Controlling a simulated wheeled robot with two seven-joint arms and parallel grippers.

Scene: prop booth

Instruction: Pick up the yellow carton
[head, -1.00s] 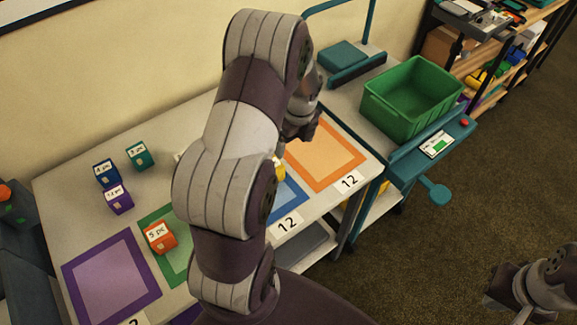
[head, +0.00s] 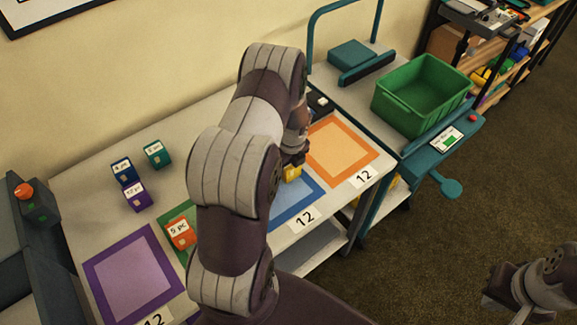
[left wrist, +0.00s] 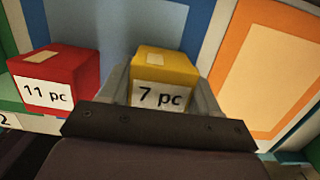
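The yellow carton (left wrist: 165,72), labelled "7 pc", sits between the two fingers of my left gripper (left wrist: 164,88) in the left wrist view. One finger is along each side, close to the carton; I cannot tell whether they press on it. In the head view the yellow carton (head: 292,173) shows at the back of the blue-framed mat (head: 292,202), just under my left gripper (head: 294,157). My left arm hides part of the table there. My right gripper (head: 503,288) is at the lower right over the floor, away from the table; its fingers are unclear.
A red carton (left wrist: 55,80), "11 pc", stands left of the yellow one. An orange carton (head: 180,233) is on the green mat. Blue (head: 123,171), purple (head: 136,196) and teal (head: 157,154) cartons stand further left. A green bin (head: 422,95) is at right. The orange-framed mat (head: 340,150) is empty.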

